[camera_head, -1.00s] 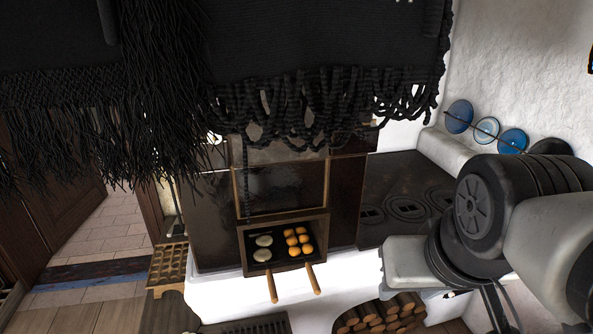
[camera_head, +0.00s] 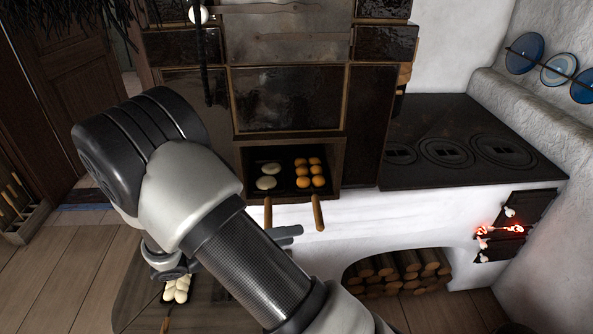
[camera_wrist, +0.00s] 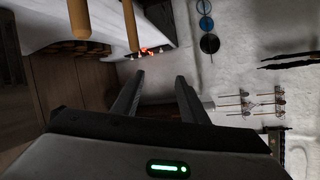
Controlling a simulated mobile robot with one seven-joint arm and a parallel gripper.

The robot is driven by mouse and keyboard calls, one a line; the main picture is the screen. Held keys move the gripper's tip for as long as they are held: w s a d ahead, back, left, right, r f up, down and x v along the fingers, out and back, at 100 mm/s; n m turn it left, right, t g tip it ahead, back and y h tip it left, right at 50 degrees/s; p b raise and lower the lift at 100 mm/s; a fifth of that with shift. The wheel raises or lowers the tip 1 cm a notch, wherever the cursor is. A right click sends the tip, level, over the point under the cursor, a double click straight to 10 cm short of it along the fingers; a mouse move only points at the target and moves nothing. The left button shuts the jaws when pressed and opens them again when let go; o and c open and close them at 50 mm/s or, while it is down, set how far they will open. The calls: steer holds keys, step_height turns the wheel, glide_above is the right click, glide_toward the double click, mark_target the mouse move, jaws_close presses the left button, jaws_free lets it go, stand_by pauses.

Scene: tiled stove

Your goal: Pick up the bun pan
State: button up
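The bun pan (camera_head: 311,184) sits inside the open oven niche, holding several round golden buns. Its wooden handle (camera_head: 318,213) sticks out toward me. Beside it on the left lie two pale flat rounds (camera_head: 267,176), with a second wooden handle (camera_head: 268,213) below them. My gripper (camera_head: 288,236) is below the niche, near the two handles, partly hidden by my arm. In the wrist view my gripper (camera_wrist: 159,76) has its fingers apart with nothing between them. Two wooden handles (camera_wrist: 131,24) show beyond it, at the upper left, apart from the fingers.
The black stove top (camera_head: 450,145) with round plates is at the right. A firebox with glowing embers (camera_head: 498,230) is below it. Firewood (camera_head: 400,270) fills an arched recess under the white wall. Blue plates (camera_head: 560,70) hang at the upper right.

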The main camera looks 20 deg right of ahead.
steer(key=w+a+f+n+t+h+b, duration=0.1)
steer(key=w+a+f+n+t+b, duration=0.2)
steer(key=f+n, duration=0.45)
steer(key=t, duration=0.2)
glide_toward(319, 219)
steer(key=w+d+f, duration=0.2)
steer(key=d, duration=0.3)
steer(key=shift+w+a+r+b+x, duration=0.15)
steer(key=shift+b+x, duration=0.1)
steer(key=shift+x, duration=0.65)
steer(key=shift+w+r+b+x, duration=0.15)
steer(key=shift+b+x, duration=0.15)
steer(key=shift+x, duration=0.6)
steer(key=shift+w+a+r+b+x, duration=0.15)
steer(key=shift+b+x, duration=0.1)
steer(key=shift+x, duration=0.65)
steer(key=shift+d, duration=0.1)
jaws_close()
